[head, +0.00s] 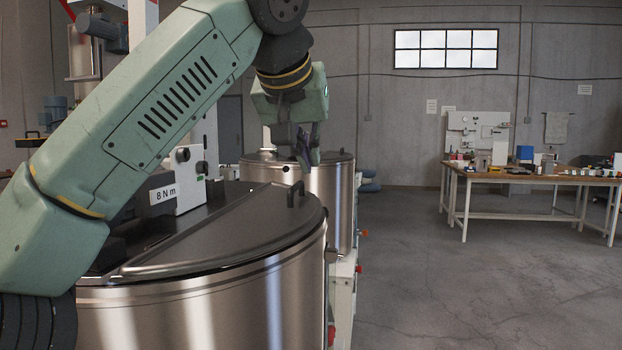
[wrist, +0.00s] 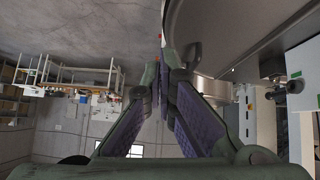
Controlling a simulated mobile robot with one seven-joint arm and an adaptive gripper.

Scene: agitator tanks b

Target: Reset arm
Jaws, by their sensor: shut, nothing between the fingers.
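My green arm reaches from the lower left up over the near tank in the head view. My gripper (head: 304,172) hangs at its end with the fingers pointing down, shut and empty. In the picture it overlaps the far tank, behind the near tank's lid. In the wrist view the purple-padded fingers (wrist: 162,62) converge at their tips with nothing between them. The near steel tank (head: 215,312) has a dark lid (head: 235,235) with a black handle (head: 295,192). A tank also shows close beside the fingers in the wrist view (wrist: 225,25).
A second steel tank (head: 333,190) stands behind the near one. A workbench (head: 530,180) with several items stands at the right. The floor between is clear.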

